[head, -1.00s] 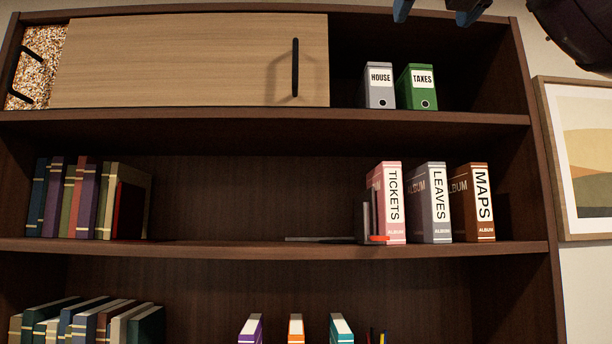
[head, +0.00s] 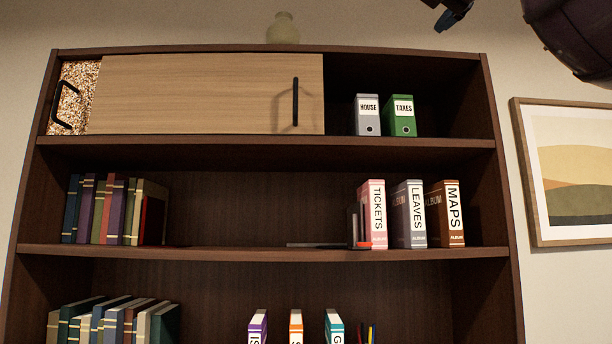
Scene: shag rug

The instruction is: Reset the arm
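My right gripper (head: 442,12) shows only in part at the top edge of the head view, above the right end of the bookcase. Its fingers look apart, with nothing seen between them, though most of it is cut off by the frame. My dark arm link (head: 570,35) hangs in the top right corner. The gripper is clear of the shelves and touches nothing that I can see. My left gripper and arm are out of view.
A dark wooden bookcase (head: 270,253) fills the view. A sliding door (head: 210,95) covers much of its top shelf; HOUSE (head: 367,118) and TAXES (head: 402,118) binders stand right of it. Albums (head: 410,215) and books (head: 105,210) stand below. A vase (head: 283,28) is on top; a picture (head: 570,170) hangs right.

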